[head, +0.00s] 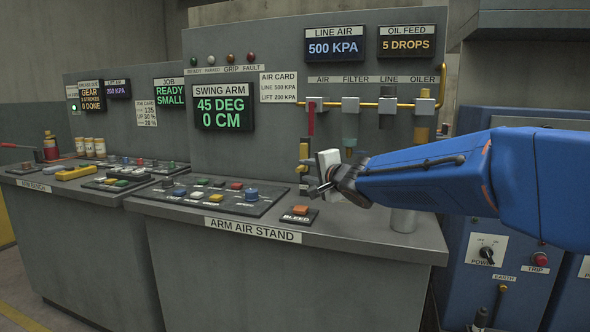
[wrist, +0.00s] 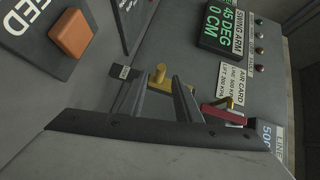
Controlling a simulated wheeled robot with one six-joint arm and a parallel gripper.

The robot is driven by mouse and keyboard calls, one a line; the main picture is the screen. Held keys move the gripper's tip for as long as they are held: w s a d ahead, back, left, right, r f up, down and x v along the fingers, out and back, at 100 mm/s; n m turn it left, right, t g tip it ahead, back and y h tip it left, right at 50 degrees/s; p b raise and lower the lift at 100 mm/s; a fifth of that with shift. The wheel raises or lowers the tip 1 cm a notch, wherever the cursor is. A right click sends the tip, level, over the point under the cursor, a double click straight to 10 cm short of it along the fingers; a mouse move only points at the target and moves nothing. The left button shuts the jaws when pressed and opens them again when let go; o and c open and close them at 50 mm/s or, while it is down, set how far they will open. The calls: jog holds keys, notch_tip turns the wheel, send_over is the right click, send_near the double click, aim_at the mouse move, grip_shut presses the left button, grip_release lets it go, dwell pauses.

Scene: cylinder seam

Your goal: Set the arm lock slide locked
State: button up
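A yellow piece with an upright peg stands at the back of the arm air stand, left of my gripper in the head view (head: 304,152). It looks like the arm lock slide, but I cannot read a name on it. In the wrist view the yellow piece (wrist: 160,76) shows at and beyond my fingertips, beside a dark plate with a small white label. My gripper (head: 314,188) is beside it above the stand. In the wrist view its two fingers (wrist: 165,82) are apart. I cannot tell whether they touch the yellow piece; its lower part is partly hidden.
A red lever (head: 311,121) hangs from the air line just above the yellow piece; it also shows in the wrist view (wrist: 224,114). The orange BLEED button (head: 300,210) is in front. A panel of knobs (head: 205,194) lies left. A grey cylinder (head: 404,220) stands under my arm.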

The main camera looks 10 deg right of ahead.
jog(key=x, duration=0.9)
jog(key=shift+c, duration=0.5)
grip_shut()
